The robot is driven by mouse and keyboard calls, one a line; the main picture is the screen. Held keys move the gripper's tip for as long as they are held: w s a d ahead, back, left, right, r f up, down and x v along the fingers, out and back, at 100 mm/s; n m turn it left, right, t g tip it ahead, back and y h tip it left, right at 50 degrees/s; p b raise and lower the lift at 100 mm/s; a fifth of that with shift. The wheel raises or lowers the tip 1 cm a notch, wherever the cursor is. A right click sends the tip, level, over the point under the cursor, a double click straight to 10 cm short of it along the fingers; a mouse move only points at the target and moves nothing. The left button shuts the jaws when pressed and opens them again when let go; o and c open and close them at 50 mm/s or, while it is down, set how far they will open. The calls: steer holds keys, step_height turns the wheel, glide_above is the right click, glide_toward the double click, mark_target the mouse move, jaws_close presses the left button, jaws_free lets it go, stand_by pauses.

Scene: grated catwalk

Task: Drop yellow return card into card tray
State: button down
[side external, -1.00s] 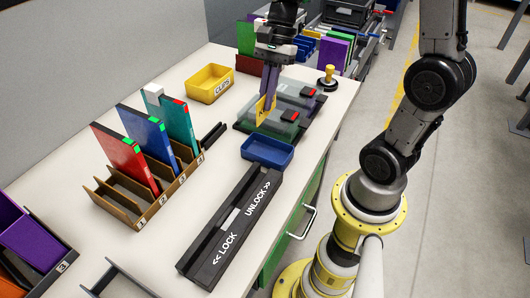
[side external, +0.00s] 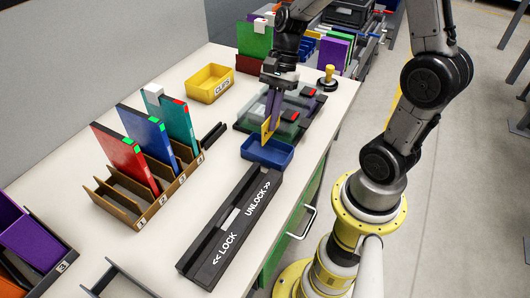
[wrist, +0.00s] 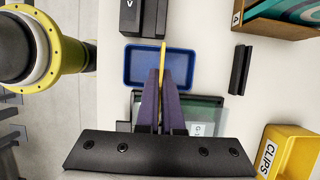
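The yellow return card (side external: 266,131) is held upright between the purple fingers of my gripper (side external: 273,118). In the wrist view the card (wrist: 163,58) shows as a thin yellow edge at the fingertips of my gripper (wrist: 160,75), over the blue card tray (wrist: 131,66). In the side view the blue tray (side external: 267,162) lies on the table just in front of the card, between the clear-lidded boxes and the black lock slider. The card is above the tray's back part. I cannot tell how high it is over the tray floor.
A black lock slider (side external: 233,228) lies in front of the tray. Clear-lidded boxes (side external: 285,112) stand behind it. A yellow clips bin (side external: 210,83) and a brown rack with colored binders (side external: 150,195) stand to the left. A yellow-knobbed stamp (side external: 328,78) is at the back right.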

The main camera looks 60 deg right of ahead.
steer(key=c, duration=1)
jaws_free()
steer(key=v, duration=1.4)
steer(key=shift+f, duration=0.1)
